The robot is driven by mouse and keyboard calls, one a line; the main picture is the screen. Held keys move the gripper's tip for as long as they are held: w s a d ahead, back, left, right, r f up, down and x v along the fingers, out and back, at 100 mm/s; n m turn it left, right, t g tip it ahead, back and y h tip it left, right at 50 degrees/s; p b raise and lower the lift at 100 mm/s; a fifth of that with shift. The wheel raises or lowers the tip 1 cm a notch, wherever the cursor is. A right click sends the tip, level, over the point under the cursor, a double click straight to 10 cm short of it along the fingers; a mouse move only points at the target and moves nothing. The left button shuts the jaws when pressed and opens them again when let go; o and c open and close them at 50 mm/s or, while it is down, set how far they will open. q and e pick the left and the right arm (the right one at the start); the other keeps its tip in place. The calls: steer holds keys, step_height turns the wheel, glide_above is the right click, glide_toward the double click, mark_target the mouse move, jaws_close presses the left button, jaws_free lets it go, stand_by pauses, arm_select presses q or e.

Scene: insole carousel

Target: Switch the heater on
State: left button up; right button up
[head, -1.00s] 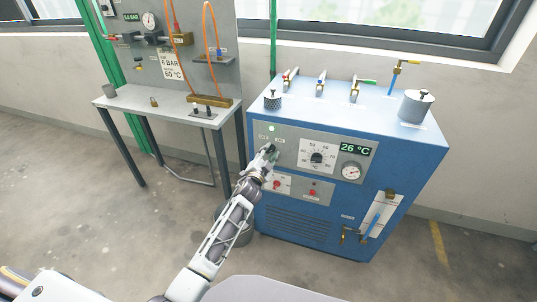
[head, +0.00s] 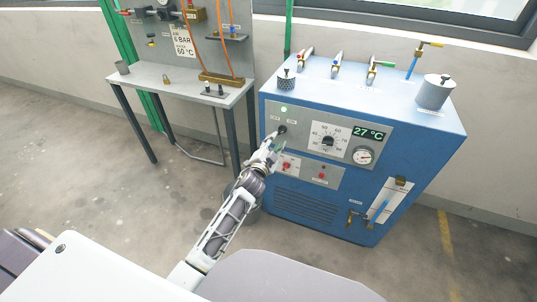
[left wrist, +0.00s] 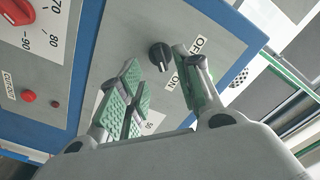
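The heater is the blue cabinet (head: 330,225) with a grey front panel. Its black rotary switch (left wrist: 159,55) lies between OFF and ON labels, with its marked end seeming to face ON; the switch also shows in the head view (head: 282,129). A green lamp (head: 284,109) above it is lit. The display (head: 369,133) reads 27 °C. My left gripper (left wrist: 157,63) is open, its green-padded fingers on either side of the switch in the left wrist view; it appears a little short of it, though contact is hard to judge. My right gripper is not in view.
A dial (head: 328,140), a gauge (head: 363,156) and red buttons (head: 286,166) are close by on the panel. Several valves and a grey weight-like cylinder (head: 435,92) are on top. A grey workbench (head: 175,77) stands left; the floor before it is clear.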

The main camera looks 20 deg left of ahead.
arm_select(q)
steer(key=s, duration=0.6)
steer(key=shift+s, duration=0.25)
steer(key=shift+a, duration=0.1)
stand_by(0.6)
